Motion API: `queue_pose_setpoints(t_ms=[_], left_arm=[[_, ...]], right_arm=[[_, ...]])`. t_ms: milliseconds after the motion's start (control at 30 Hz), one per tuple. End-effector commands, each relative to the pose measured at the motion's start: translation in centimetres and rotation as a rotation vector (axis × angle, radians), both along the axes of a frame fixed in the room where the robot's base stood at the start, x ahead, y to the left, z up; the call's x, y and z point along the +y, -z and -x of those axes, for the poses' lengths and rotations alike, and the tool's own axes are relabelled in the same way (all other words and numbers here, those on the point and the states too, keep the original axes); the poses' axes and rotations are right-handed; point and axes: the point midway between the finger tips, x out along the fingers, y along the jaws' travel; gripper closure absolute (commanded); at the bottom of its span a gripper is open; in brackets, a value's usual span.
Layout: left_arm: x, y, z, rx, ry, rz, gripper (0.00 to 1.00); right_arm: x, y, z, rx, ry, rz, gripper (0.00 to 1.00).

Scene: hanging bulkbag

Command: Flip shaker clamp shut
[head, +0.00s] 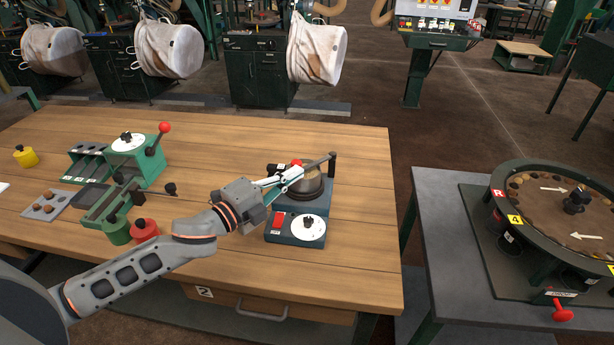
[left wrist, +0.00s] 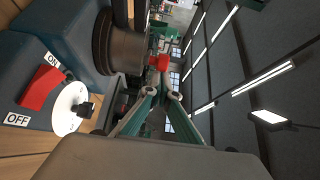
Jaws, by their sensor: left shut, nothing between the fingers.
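The shaker (head: 290,238) is a blue-grey unit on the wooden bench, with a red switch (head: 278,220) and a white dial (head: 309,228). A dark round pot (head: 311,188) sits on its rear part. A metal clamp bar (head: 318,161) reaches over the pot to a black upright post (head: 332,166). A red knob (head: 296,163) shows at the bar's left end. My left gripper (head: 294,174) is shut and empty at the pot's left side, close below the knob. In the left wrist view the red knob (left wrist: 160,62) appears just beyond the fingertips (left wrist: 164,92). My right gripper is out of view.
A green press (head: 138,160) with a red-balled lever stands at the bench's left, near green and red pots (head: 145,230). A rotary table (head: 570,215) stands on a grey table to the right. The bench is clear right of the shaker.

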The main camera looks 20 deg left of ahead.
Motion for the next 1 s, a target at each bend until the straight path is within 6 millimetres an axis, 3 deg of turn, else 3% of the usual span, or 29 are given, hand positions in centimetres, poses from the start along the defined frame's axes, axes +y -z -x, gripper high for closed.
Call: queue_pose_setpoints(t_ms=[300,1000], left_arm=[[1.6,-0.1,-0.8,0.000,-0.002,0.000,1.00],[2.2,-0.1,-1.2,-0.003,-0.009,-0.005,1.00]], right_arm=[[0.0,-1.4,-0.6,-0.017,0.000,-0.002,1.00],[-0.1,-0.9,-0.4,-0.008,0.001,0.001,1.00]])
